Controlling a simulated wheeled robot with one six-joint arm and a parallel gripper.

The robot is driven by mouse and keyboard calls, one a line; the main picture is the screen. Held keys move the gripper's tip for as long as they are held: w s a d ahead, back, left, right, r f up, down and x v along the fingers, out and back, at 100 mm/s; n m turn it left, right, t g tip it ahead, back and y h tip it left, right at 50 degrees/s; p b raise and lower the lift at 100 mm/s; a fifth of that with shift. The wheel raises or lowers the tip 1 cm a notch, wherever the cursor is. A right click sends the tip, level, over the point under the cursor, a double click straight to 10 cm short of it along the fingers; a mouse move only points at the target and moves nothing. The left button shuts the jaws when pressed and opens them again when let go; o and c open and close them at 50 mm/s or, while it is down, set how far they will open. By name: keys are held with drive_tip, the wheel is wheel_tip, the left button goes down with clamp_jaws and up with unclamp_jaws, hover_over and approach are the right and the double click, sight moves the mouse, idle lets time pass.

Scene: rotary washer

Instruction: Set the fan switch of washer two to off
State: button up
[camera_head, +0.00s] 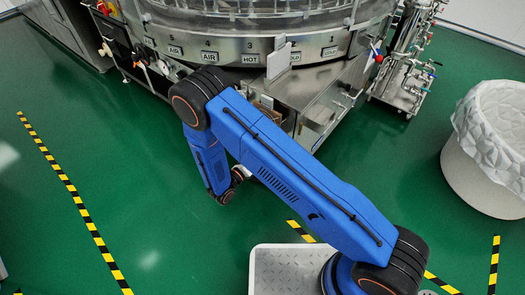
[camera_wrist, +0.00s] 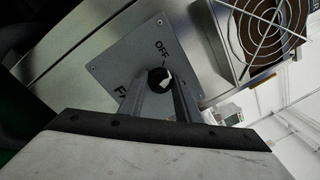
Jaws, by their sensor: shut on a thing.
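In the wrist view a grey switch plate (camera_wrist: 112,66) carries the letters OFF near its upper edge and an F, partly covered, lower down. A black round fan switch (camera_wrist: 158,73) sits on the plate, just below OFF. My gripper (camera_wrist: 160,87) is shut on the switch, one finger on each side. The fingers hide part of the plate and its lettering, and I cannot tell for sure which way the switch points. In the head view the washer (camera_head: 252,45) stands at the top; my arm hides the switch and gripper there.
A round fan grille (camera_wrist: 268,25) in a metal housing is close to the right of the plate. In the head view a piped metal rack (camera_head: 405,75) stands right of the washer, and a white lined bin (camera_head: 490,175) is farther right. The green floor (camera_head: 150,190) at left is clear.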

drive_tip(key=n, duration=0.6)
drive_tip(key=shift+f, duration=0.1)
idle(0.5)
drive_tip(key=o, duration=1.1)
drive_tip(key=shift+c, duration=0.2)
drive_tip(key=shift+s+a, duration=0.1)
drive_tip(key=v, duration=1.7)
drive_tip(key=shift+s, duration=0.3)
drive_tip(key=shift+f, duration=0.1)
